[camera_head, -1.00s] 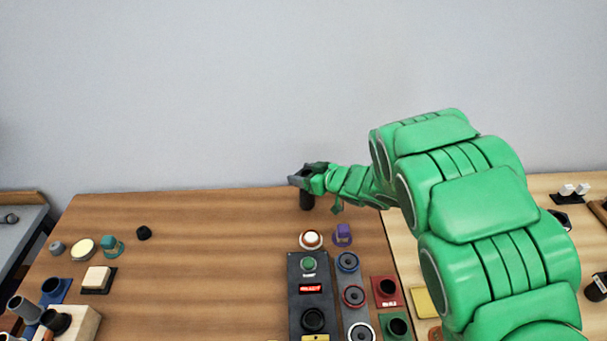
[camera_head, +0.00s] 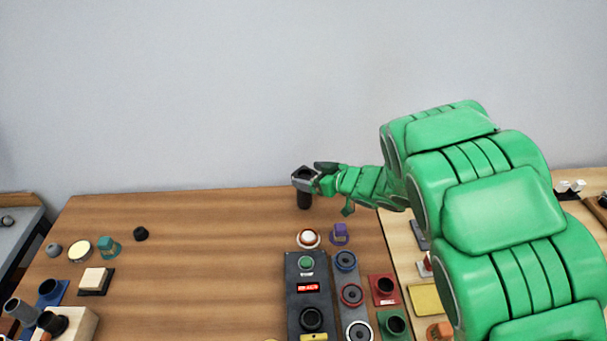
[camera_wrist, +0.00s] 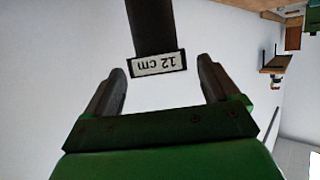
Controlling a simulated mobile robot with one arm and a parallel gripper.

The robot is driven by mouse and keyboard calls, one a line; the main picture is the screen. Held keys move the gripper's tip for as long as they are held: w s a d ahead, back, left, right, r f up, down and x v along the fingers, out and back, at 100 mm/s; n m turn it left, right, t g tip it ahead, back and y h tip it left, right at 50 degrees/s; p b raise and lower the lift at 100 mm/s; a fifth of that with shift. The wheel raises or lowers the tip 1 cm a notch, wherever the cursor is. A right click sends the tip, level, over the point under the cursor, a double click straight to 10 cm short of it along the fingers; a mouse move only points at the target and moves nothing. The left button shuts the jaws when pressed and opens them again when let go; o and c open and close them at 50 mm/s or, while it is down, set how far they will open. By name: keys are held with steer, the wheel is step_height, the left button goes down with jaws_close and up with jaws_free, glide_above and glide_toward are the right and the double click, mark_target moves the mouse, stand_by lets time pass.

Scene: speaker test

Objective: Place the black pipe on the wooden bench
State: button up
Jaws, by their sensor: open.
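The black pipe (camera_head: 304,199) stands upright near the back edge of the brown wooden bench (camera_head: 200,235). In the wrist view the pipe (camera_wrist: 152,28) shows as a dark cylinder with a white "12 cm" label, upside down in the picture. My gripper (camera_head: 322,178) is at the upper part of the pipe, on its right side, in the head view. In the wrist view my gripper (camera_wrist: 161,78) is open, its two fingers apart, with the pipe just beyond the fingertips and clear of both. The pipe's lower end is outside the wrist view.
A white button (camera_head: 309,238) and a purple part (camera_head: 340,233) are in front of the pipe. A black control panel (camera_head: 309,270) lies nearer. Several small parts and a black cap (camera_head: 141,234) are at the left. The bench between is clear. A pale wood surface (camera_head: 398,228) adjoins right.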

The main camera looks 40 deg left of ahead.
steer(key=v, duration=0.7)
steer(key=shift+d, duration=0.2)
